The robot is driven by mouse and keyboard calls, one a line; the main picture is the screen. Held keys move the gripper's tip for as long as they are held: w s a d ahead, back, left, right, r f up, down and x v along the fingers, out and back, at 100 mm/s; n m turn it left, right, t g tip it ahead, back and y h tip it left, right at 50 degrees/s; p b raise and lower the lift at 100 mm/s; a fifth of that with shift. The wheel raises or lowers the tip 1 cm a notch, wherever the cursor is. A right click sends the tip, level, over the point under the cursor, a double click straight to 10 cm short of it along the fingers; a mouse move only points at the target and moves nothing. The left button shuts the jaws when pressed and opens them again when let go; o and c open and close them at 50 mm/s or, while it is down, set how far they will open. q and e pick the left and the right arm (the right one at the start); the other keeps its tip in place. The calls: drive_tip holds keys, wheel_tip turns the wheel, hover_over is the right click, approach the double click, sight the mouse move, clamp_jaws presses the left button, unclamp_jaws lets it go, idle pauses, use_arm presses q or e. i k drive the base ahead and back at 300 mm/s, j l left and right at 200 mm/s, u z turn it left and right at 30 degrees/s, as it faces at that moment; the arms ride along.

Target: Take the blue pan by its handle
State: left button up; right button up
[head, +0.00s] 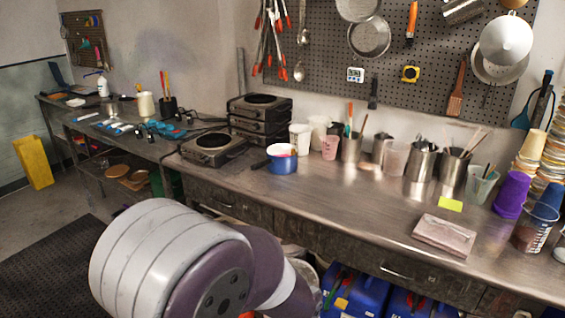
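The blue pan (284,166) stands on the steel counter, just right of the single hot plate. Its dark handle (259,165) points left toward the hot plate. Something pale and pinkish shows inside the pan. A thick white and purple link of my arm fills the lower left of the head view, in front of the counter. Neither gripper shows in the head view.
A single hot plate (214,148) and a stack of hot plates (259,118) stand left of and behind the pan. White tubs (300,137) and metal canisters line the wall.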

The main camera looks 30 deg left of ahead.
sight(281, 158)
drive_tip(key=i+j, duration=0.15)
drive_tip(key=j, duration=0.25)
drive_tip(key=i+j+z, duration=0.1)
drive_tip(key=j, duration=0.3)
drive_tip(key=i+j+z, duration=0.1)
drive_tip(key=i+j, duration=0.15)
drive_tip(key=j, duration=0.15)
drive_tip(key=i+j, duration=0.15)
drive_tip(key=j, duration=0.3)
drive_tip(key=i+j+z, duration=0.1)
drive_tip(key=j, duration=0.3)
drive_tip(key=i+j, duration=0.15)
drive_tip(key=j, duration=0.3)
drive_tip(key=i+j+z, duration=0.1)
drive_tip(key=j, duration=0.3)
drive_tip(key=i+j+z, duration=0.1)
drive_tip(key=j, duration=0.35)
drive_tip(key=i, duration=0.05)
